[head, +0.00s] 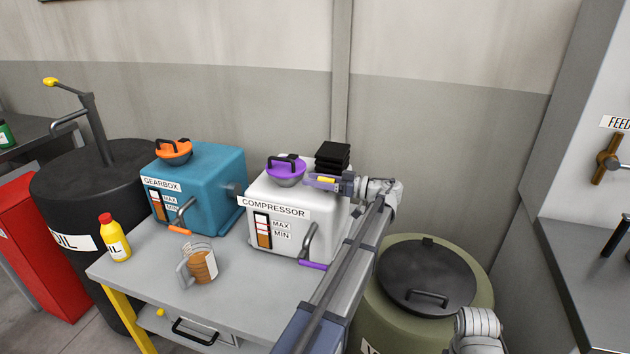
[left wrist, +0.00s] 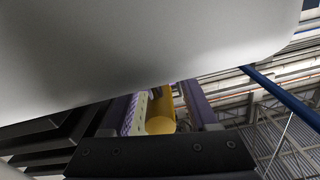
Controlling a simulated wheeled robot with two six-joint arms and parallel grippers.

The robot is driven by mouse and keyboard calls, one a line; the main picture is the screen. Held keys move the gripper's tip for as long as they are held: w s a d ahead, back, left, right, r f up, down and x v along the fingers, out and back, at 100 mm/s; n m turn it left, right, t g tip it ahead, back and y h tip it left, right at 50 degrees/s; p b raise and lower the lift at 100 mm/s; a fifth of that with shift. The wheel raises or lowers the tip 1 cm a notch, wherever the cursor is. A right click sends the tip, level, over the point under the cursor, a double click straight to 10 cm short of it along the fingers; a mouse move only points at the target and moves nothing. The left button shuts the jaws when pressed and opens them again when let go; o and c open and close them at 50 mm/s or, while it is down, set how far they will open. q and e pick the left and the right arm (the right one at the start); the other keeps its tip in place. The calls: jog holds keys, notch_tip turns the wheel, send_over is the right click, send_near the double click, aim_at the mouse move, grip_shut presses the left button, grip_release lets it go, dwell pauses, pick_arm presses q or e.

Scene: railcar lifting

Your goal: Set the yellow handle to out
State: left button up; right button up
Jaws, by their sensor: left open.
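My left gripper (head: 322,182) is at the right rear of the white compressor (head: 285,220), beside its purple cap (head: 287,168), with its fingers pointing left. A short yellow piece (head: 326,180) shows at the fingers. In the left wrist view, a yellow rounded piece (left wrist: 160,115) lies between the two purple fingers of the open left gripper (left wrist: 168,105). I cannot tell whether the fingers touch it. A yellow-tipped lever (head: 50,82) stands on the black oil barrel (head: 95,190) at the far left. My right gripper is out of view.
The grey table (head: 130,265) also holds a blue gearbox (head: 215,185), a yellow oil bottle (head: 115,240) and a jug (head: 203,266). A green barrel (head: 480,300) with a dark lid stands to the right. Stacked black blocks (head: 333,156) show behind the compressor.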

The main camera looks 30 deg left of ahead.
pick_arm(q)
grip_shut()
dwell(0.5)
dwell(1.0)
